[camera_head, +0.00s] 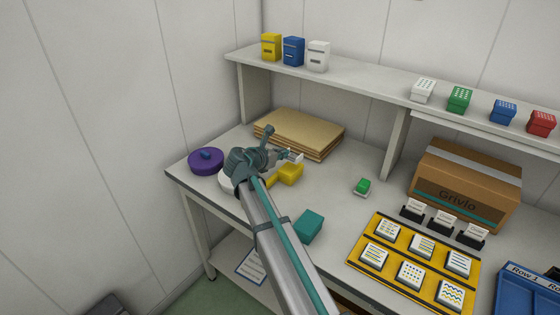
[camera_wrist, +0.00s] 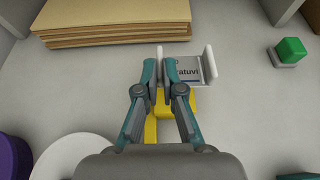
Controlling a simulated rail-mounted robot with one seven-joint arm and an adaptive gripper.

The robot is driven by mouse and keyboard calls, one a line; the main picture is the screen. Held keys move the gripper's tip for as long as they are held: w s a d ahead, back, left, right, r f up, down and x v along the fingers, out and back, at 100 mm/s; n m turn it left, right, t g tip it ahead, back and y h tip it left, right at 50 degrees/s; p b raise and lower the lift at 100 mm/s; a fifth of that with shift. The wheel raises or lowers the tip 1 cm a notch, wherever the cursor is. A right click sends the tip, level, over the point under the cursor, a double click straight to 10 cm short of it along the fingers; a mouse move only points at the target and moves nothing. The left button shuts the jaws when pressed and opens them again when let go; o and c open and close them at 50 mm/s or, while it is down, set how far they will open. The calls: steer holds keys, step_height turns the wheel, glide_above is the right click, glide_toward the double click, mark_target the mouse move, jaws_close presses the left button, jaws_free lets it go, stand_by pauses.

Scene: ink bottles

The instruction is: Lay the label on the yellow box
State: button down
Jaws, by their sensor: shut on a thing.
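My gripper (camera_wrist: 162,82) is shut on a small label (camera_wrist: 188,70), pale with a dark edge and dark print reading "ratuvi" in part. Pale upright pieces stand at both sides of the label; I cannot tell whether they belong to it. In the head view the label shows as a small white piece (camera_head: 296,157) at the tip of my gripper (camera_head: 285,154). The yellow box (camera_head: 291,173) is on the table below and close to my gripper. My fingers partly hide it in the wrist view (camera_wrist: 183,104). I cannot tell whether label and box touch.
Flat brown cardboard (camera_head: 300,132) lies behind. A purple round thing (camera_head: 206,160) and a white disc (camera_wrist: 75,158) are to the left. A green block (camera_head: 363,185), a teal block (camera_head: 309,226), an orange tray (camera_head: 372,272) and a carton (camera_head: 465,185) are to the right.

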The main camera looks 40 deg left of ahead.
steer(key=shift+w+a+f, duration=0.15)
steer(key=shift+a+f, duration=0.15)
steer(key=shift+f, duration=0.05)
steer(key=shift+w+a+f+p, duration=0.15)
steer(key=shift+f+p, duration=0.4)
steer(key=shift+f, duration=1.25)
steer(key=shift+f, duration=0.1)
steer(key=c, duration=1.3)
jaws_free()
steer(key=b+v, duration=0.2)
steer(key=v, duration=1)
